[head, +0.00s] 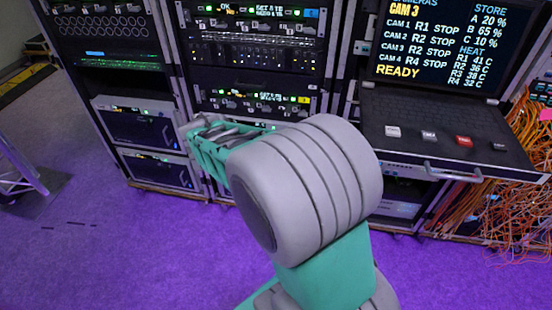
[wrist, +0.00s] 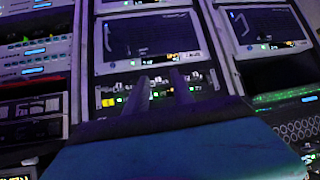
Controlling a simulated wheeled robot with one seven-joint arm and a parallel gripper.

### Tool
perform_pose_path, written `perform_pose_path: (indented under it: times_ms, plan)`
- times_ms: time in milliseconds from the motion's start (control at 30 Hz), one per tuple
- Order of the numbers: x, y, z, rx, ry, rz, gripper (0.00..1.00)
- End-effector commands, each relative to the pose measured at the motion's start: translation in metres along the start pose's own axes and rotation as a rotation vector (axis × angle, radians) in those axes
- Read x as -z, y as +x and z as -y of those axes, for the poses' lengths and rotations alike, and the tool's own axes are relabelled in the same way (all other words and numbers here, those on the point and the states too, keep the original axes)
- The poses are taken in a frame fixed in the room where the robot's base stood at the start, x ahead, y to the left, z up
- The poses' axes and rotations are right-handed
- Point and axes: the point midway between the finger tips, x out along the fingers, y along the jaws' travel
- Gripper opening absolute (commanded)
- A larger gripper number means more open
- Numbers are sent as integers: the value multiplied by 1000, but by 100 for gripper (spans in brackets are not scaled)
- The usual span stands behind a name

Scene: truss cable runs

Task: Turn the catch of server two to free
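I cannot tell which unit is server two; no label or catch is readable. In the head view, two grey-framed server boxes are stacked at the left, the upper box (head: 142,124) above the lower box (head: 158,169). My gripper (head: 203,122) is in front of the middle rack, partly hidden by my large grey wrist. In the wrist view, the two dark fingers of my gripper (wrist: 160,82) stand apart with nothing visible between them. They point toward a lit panel strip (wrist: 115,96) below a dark-fronted box (wrist: 150,36). Whether they touch anything cannot be told.
The middle rack (head: 255,52) holds several lit panels. At the right, a screen (head: 452,40) reads CAM 3 and READY above a pulled-out console shelf (head: 440,128). Orange cables (head: 510,175) tangle at far right.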

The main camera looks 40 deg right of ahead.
Motion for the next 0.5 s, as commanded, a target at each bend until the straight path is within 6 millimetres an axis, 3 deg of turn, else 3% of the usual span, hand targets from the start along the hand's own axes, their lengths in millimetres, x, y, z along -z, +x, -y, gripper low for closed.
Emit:
perform_pose_path:
  times_ms: [33, 100, 200, 300, 400, 500]
  plan:
    - [-33, 77, -20, -70, 52, -92, 29]
    - [-38, 140, -48, -144, 108, -263, 29]
    - [-54, 200, -81, -198, 125, -476, 29]
    - [-69, 230, -97, -203, 103, -622, 29]
    - [-76, 239, -103, -194, 82, -696, 29]
    - [-70, 242, -106, -190, 75, -721, 29]
